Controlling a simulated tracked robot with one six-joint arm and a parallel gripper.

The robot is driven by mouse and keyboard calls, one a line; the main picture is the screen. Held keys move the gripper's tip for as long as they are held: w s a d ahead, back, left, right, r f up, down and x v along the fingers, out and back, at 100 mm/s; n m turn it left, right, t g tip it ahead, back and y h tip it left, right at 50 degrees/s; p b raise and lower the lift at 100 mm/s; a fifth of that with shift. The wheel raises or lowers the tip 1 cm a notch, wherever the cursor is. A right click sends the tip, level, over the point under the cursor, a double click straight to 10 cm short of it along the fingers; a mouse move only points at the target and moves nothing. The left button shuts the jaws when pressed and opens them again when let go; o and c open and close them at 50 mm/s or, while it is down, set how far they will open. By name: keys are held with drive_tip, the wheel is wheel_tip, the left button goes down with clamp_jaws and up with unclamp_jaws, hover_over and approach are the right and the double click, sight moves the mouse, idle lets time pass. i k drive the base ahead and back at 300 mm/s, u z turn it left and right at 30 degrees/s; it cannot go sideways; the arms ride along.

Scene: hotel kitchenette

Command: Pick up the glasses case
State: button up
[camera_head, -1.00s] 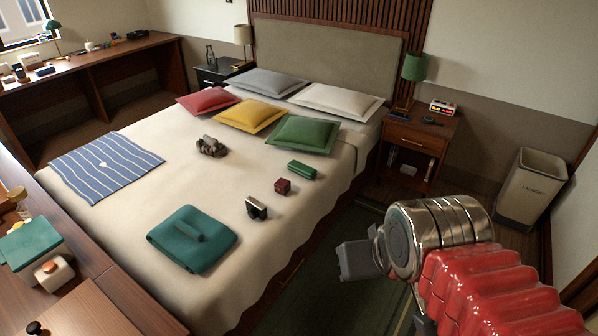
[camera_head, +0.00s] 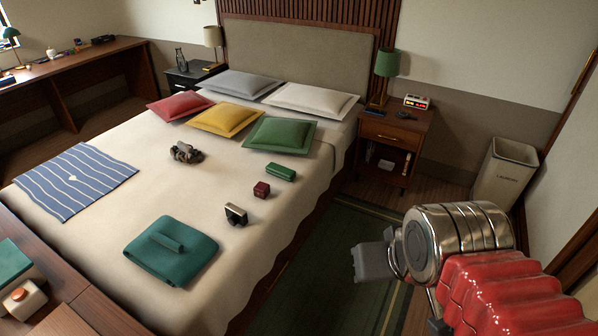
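A small green oblong case (camera_head: 281,172), which looks like the glasses case, lies on the bed (camera_head: 222,170) near its right side, just below the green pillow. My gripper (camera_head: 366,263) is at the lower right, over the floor beside the bed. It is well apart from the case, below and to the right of it in the picture. The gripper is seen from behind and its fingers are mostly hidden, so its opening does not show.
Near the case are a dark red box (camera_head: 261,190), a small camera-like object (camera_head: 236,214) and a folded teal blanket (camera_head: 160,262). A nightstand (camera_head: 390,140) and a bin (camera_head: 505,172) stand at the right. The green rug (camera_head: 330,240) beside the bed looks clear.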

sight(277, 170)
drive_tip(key=z, duration=1.25)
drive_tip(key=i, duration=2.6)
drive_tip(key=u, duration=0.65)
